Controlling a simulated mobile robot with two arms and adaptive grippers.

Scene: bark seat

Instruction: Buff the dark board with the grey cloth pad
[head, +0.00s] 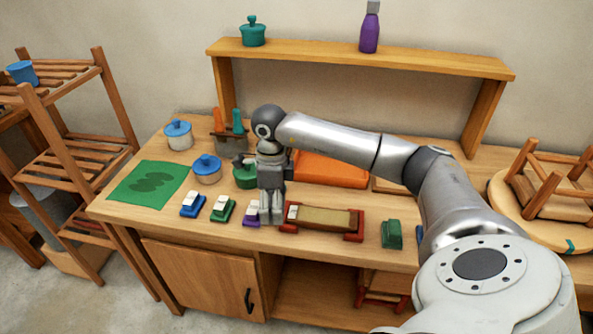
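I can make out no dark board and no grey cloth pad for certain. The nearest to a dark surface is a green mat (130,193) with a darker green patch, lying flat at the table's left end. My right gripper (271,218) points straight down near the table's front edge, between a purple block with a white top (251,217) and a tan bar with red ends (322,219). Its fingers look close together; whether they grip anything is unclear. My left gripper is out of view.
Blue (193,205) and green (223,209) white-topped blocks stand left of the gripper. Blue-lidded pots (207,170) are behind. An orange slab (331,170) lies partly behind my arm. A green block (391,234) stands to the right. A raised shelf (360,55) spans the back.

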